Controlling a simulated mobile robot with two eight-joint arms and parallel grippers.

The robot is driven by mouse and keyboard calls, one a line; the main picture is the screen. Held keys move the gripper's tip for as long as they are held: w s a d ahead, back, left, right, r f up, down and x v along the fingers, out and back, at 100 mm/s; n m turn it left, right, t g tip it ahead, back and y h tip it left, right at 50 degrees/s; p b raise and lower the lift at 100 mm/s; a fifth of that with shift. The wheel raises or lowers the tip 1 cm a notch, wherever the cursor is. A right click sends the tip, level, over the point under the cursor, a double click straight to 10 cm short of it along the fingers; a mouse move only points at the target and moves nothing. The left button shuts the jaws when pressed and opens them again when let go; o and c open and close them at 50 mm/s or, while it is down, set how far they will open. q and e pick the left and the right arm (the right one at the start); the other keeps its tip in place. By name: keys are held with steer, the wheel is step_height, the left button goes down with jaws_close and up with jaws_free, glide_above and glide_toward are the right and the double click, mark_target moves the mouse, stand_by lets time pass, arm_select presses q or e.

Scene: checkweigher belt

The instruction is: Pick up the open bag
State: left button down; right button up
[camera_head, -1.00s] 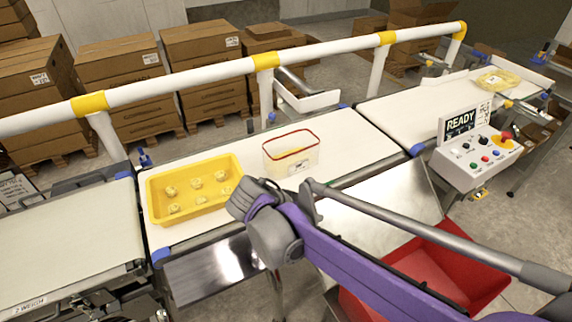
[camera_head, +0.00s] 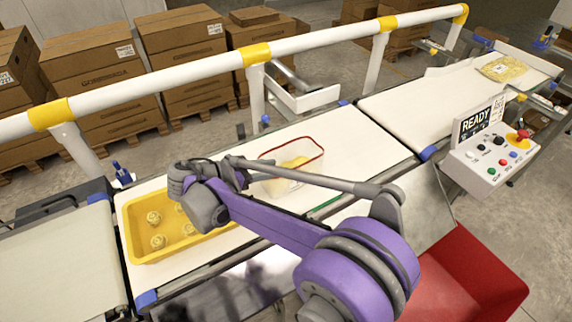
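The open bag (camera_head: 311,153), clear with a red rim and something yellow inside, stands on the white belt just right of the yellow tray. My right arm, purple and grey, reaches in from the lower right and crosses in front of the bag, hiding its lower left part. My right gripper (camera_head: 184,180) is over the right part of the tray, left of the bag. Its fingers are hard to make out, so I cannot tell whether they are open or shut. My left gripper is not in view.
The yellow tray (camera_head: 130,228) holds several small round pale yellow pieces. A white and yellow rail (camera_head: 190,75) runs behind the belt. A control box (camera_head: 490,160) with a READY screen and a red bin (camera_head: 470,280) are at right. A yellow packet (camera_head: 502,68) lies on the far belt.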

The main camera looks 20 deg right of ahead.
mark_target(301, 166)
steer(key=d, duration=0.2)
steer(key=d+f, duration=0.1)
steer(key=shift+s+d+f, duration=0.1)
steer(key=shift+s+d, duration=0.05)
steer(key=shift+d, duration=0.25)
steer(key=shift+d+f, duration=0.25)
steer(key=shift+d, duration=0.1)
steer(key=x, duration=0.5)
steer(key=shift+r, duration=0.1)
jaws_close()
stand_by(0.6)
